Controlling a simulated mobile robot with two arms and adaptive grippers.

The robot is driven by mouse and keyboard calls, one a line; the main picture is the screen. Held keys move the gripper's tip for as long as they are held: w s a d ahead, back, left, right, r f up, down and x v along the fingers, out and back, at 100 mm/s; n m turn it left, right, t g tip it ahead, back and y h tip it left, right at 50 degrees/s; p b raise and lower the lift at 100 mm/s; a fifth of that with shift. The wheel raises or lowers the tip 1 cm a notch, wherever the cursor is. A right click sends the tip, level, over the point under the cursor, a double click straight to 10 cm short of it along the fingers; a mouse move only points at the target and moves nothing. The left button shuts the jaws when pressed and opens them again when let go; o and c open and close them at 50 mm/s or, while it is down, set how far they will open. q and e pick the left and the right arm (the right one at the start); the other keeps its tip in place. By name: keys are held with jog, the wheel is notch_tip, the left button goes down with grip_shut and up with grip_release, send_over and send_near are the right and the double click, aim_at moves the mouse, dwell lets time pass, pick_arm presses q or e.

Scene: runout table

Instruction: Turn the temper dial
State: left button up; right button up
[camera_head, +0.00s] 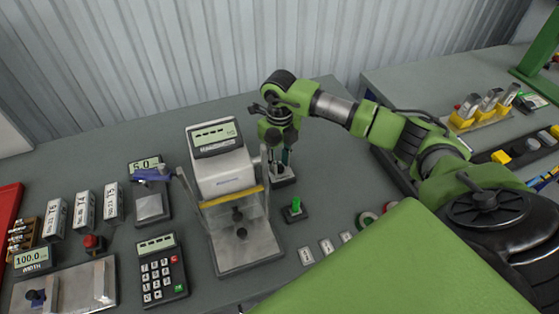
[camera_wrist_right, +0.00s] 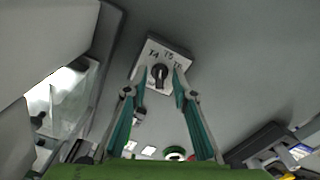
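The temper dial (camera_wrist_right: 159,75) is a black knob on a pale plate marked T4, T5 and T6 in the right wrist view. Its pointer stands roughly upright, toward the middle mark. My right gripper (camera_wrist_right: 159,80) has its two teal fingers open, one on each side of the knob, with a gap on both sides. In the head view, my right gripper (camera_head: 285,158) reaches down over the dial's base (camera_head: 284,182) and hides the knob. My left gripper is not in view.
A grey-white tester (camera_head: 224,172) with a display and a side lever stands close left of the dial. A green-button box (camera_head: 294,210) sits in front. A keypad (camera_head: 161,270) and several labelled blocks lie farther left. Trays stand on the table at right.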

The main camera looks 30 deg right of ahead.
grip_shut()
jog(key=shift+f+m+b, duration=0.1)
jog(key=shift+m+b, duration=0.55)
jog(key=shift+m, duration=1.55)
grip_release()
